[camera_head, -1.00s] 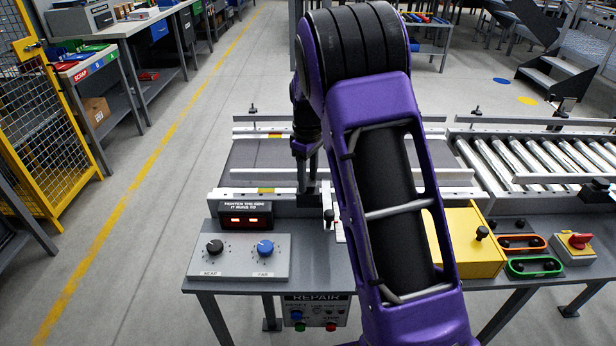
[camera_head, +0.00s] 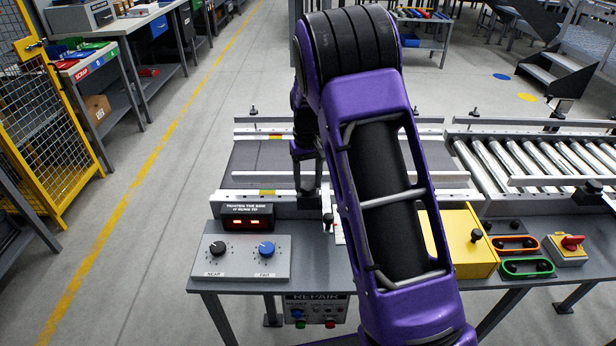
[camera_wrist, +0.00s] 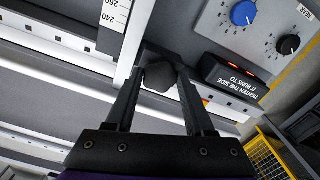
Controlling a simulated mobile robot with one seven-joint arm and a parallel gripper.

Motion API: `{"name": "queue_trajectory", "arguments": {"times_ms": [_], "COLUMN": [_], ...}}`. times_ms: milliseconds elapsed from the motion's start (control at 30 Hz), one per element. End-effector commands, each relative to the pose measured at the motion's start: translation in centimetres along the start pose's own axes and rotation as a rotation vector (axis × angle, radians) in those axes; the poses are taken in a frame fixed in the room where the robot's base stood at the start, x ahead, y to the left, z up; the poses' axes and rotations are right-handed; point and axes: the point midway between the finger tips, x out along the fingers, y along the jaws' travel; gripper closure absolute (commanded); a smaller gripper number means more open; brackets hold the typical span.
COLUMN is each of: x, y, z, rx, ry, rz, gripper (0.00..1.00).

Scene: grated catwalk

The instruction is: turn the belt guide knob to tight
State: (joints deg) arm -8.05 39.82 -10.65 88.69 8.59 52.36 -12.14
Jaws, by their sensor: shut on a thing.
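A dark, faceted knob (camera_wrist: 160,77) sits between my fingertips in the wrist view, beside a white scale strip (camera_wrist: 113,22). My gripper (camera_wrist: 163,72) is shut on this knob. In the head view my gripper (camera_head: 310,203) reaches down at the near rail of the belt, and my arm hides part of that area; the knob cannot be made out there. Any tight mark and the knob's turn cannot be read.
A grey control box (camera_head: 240,262) carries a black knob (camera_head: 217,248) and a blue knob (camera_head: 266,249). A lit display (camera_head: 247,217) stands behind it. A yellow box (camera_head: 470,250), green handle (camera_head: 527,268) and red switch (camera_head: 571,243) lie to the right.

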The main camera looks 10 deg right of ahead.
Motion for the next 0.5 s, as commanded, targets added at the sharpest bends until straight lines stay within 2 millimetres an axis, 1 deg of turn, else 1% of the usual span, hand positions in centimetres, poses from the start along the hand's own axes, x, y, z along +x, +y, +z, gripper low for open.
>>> {"name": "queue_trajectory", "arguments": {"times_ms": [33, 500], "x": [-0.32, -0.29], "y": [-0.02, -0.02], "z": [-0.09, -0.11], "rx": [0.043, 0.483], "ry": [0.003, 0.004], "rz": [0.0, 0.0], "gripper": [1.0, 1.0]}}
